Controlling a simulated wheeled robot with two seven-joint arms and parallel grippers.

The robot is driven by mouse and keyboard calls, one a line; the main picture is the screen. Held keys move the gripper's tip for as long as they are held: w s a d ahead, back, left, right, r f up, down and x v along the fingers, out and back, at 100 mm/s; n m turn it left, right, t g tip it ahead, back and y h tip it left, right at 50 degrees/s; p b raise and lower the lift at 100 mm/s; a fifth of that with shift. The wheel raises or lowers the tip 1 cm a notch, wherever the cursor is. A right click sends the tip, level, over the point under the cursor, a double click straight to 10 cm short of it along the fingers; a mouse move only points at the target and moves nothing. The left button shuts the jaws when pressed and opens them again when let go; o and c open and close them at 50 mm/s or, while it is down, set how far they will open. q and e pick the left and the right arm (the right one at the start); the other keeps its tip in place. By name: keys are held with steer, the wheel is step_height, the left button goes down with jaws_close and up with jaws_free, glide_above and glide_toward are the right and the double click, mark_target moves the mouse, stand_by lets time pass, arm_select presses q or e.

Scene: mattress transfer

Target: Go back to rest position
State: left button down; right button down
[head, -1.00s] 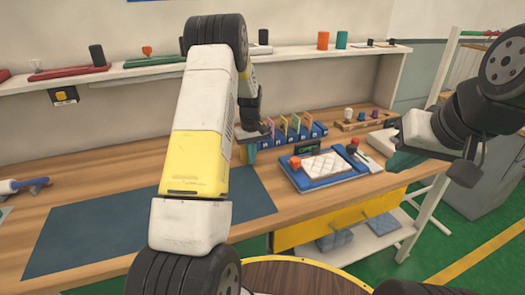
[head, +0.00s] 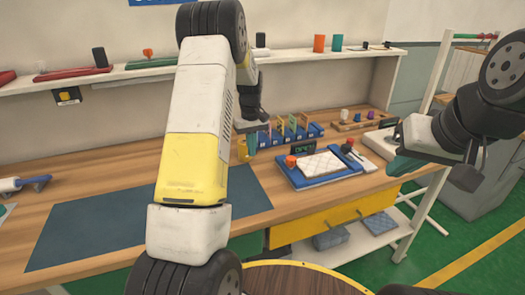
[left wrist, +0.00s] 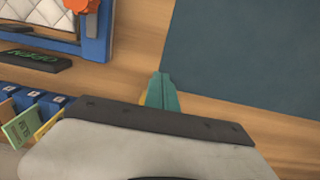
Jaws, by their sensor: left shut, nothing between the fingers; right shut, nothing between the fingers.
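My left arm rises across the middle of the head view, and its gripper (head: 247,149) hangs behind it over the table, left of the blue tray. In the left wrist view its teal fingers (left wrist: 163,93) are together with nothing between them. The white quilted mattress (head: 322,165) lies in the blue tray (head: 303,186) on the table, apart from both grippers.
The wooden table (head: 120,169) carries a dark blue mat (head: 95,234), a small dark display (head: 303,148) and a blue rack (head: 316,131) of coloured cards. A wall shelf (head: 225,71) runs behind. A yellow drawer front (head: 315,222) is below the table.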

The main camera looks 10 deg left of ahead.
arm_select(q)
steer(key=s+d+r+m+t+h, duration=0.1)
steer(key=s+d+r+m, duration=0.1)
steer(key=s+r, duration=0.65)
steer(key=s+d+r+m+t, duration=0.15)
steer(key=s+r, duration=0.35)
steer(key=r, duration=0.6)
steer(key=s+d+r+m+t, duration=0.1)
steer(key=s+d+m+t, duration=0.1)
steer(key=s, duration=0.7)
steer(key=s+d+r+m+t+h, duration=0.1)
steer(key=s+d+m, duration=0.1)
steer(key=s, duration=0.8)
steer(key=shift+d+t, duration=0.35)
steer(key=shift+d, duration=0.15)
